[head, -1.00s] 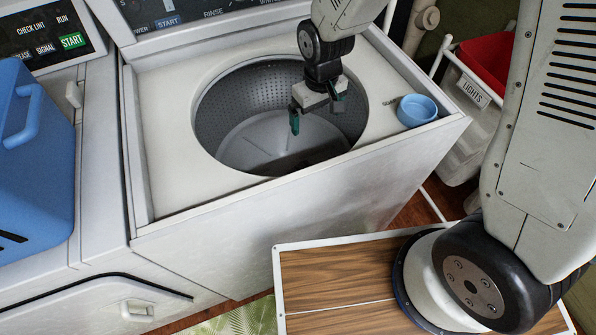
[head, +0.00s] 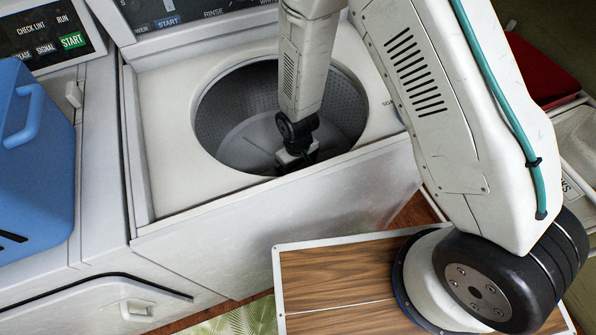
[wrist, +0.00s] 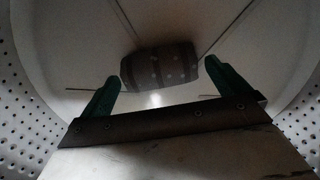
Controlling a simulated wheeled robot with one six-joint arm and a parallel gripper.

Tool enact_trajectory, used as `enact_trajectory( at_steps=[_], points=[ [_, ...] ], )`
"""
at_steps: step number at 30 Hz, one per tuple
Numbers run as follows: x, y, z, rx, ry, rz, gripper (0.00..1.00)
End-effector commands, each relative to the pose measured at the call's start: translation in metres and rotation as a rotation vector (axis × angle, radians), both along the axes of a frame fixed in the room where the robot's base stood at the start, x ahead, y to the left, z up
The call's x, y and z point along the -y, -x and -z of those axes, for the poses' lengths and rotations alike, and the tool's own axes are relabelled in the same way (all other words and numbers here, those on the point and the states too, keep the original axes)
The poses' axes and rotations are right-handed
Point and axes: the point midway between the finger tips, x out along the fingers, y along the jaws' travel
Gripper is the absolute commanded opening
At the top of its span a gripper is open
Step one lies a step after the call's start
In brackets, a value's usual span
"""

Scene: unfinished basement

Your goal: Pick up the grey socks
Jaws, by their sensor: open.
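The grey socks (wrist: 162,66) show in the wrist view as a dark grey rolled bundle with pale dots, lying on the washer drum's floor. They lie just ahead of my gripper (wrist: 162,85), roughly centred between its two green fingertips. The fingers are apart and do not visibly close on the bundle. In the head view my gripper (head: 296,158) is down inside the open washer drum (head: 225,122), its fingers mostly hidden by my own arm. The socks are not visible in the head view.
The drum's perforated wall (wrist: 25,110) curves around my gripper. The washer's white top (head: 165,150) rings the opening. A blue case (head: 40,190) sits on the dryer at the left.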

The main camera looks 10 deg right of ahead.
Motion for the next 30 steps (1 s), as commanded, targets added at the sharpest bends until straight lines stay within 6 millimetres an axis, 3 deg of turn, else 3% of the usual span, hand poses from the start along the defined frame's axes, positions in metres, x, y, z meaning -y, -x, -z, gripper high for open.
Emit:
enact_trajectory(
  at_steps=[3,11,15,16,25,30],
  points=[
    [0.0,0.0,0.01,-0.001,0.001,0.0,1.0],
    [0.0,0.0,0.011,0.0,0.0,0.0,0.97],
    [0.0,0.0,0.011,0.0,0.0,0.0,0.58],
    [0.0,0.0,0.011,0.0,0.0,0.0,0.54],
    [0.0,0.0,0.01,0.0,0.0,0.0,0.54],
    [-0.001,-0.001,-0.001,0.002,-0.001,0.0,0.54]
  ],
)
